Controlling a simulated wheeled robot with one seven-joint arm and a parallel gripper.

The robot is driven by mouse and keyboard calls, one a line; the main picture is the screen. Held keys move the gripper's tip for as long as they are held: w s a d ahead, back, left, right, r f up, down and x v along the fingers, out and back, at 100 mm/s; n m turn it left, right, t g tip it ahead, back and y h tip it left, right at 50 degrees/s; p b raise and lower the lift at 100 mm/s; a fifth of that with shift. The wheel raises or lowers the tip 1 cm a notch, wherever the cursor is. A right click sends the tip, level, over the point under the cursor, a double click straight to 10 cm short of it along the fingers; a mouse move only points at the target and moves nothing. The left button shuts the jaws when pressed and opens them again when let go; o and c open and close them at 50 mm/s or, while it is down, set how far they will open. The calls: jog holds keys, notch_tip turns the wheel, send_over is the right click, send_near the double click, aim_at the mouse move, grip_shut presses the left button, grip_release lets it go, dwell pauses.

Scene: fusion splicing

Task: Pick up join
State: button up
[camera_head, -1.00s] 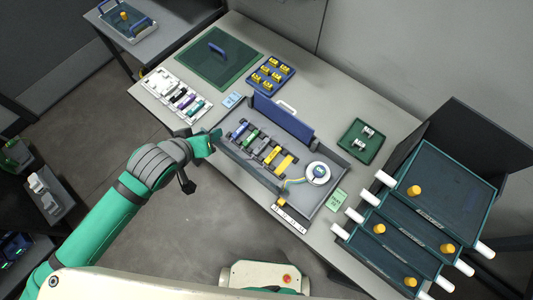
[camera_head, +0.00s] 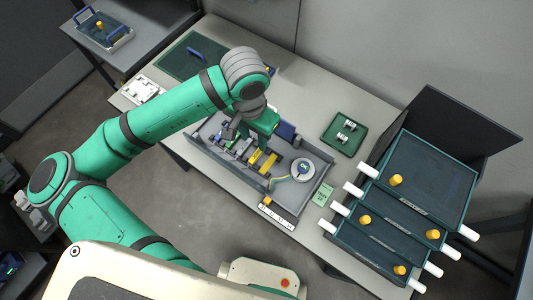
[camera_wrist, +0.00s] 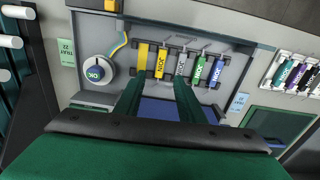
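A grey tray (camera_head: 212,151) holds a row of coloured labelled pieces, also seen in the wrist view. There I see a yellow piece (camera_wrist: 160,62) with dark lettering that looks like "JOIN", between a plain yellow strip (camera_wrist: 142,54) and a grey piece (camera_wrist: 180,66). A green piece (camera_wrist: 198,70) and a blue piece (camera_wrist: 216,72) follow to the right. My gripper (camera_wrist: 158,82) is open, with its two fingers apart and nothing visible between them. Its fingertips appear just short of the yellow and grey pieces. In the head view my gripper hides part of the row.
A round device marked OK (camera_wrist: 95,72) sits at one end of the tray, with coloured wires. The blue lid (camera_head: 287,130) stands at the tray's back edge. A green tray (camera_head: 345,134) lies behind. Stacked dark trays with yellow knobs (camera_head: 396,180) stand at right.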

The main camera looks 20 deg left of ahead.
send_over(256, 154)
jog(key=f, duration=0.4)
jog(key=shift+s+d+f, duration=0.2)
jog(key=shift+s+f, duration=0.1)
jog(key=shift+f, duration=0.05)
jog(key=shift+w+a+f, duration=0.1)
jog(key=shift+w+f, duration=0.05)
jog(key=shift+f, duration=1.35)
jog(key=shift+w+a+f, duration=0.1)
jog(key=shift+w+f, duration=0.05)
jog(key=shift+f, duration=1.3)
jog(key=c, duration=0.9)
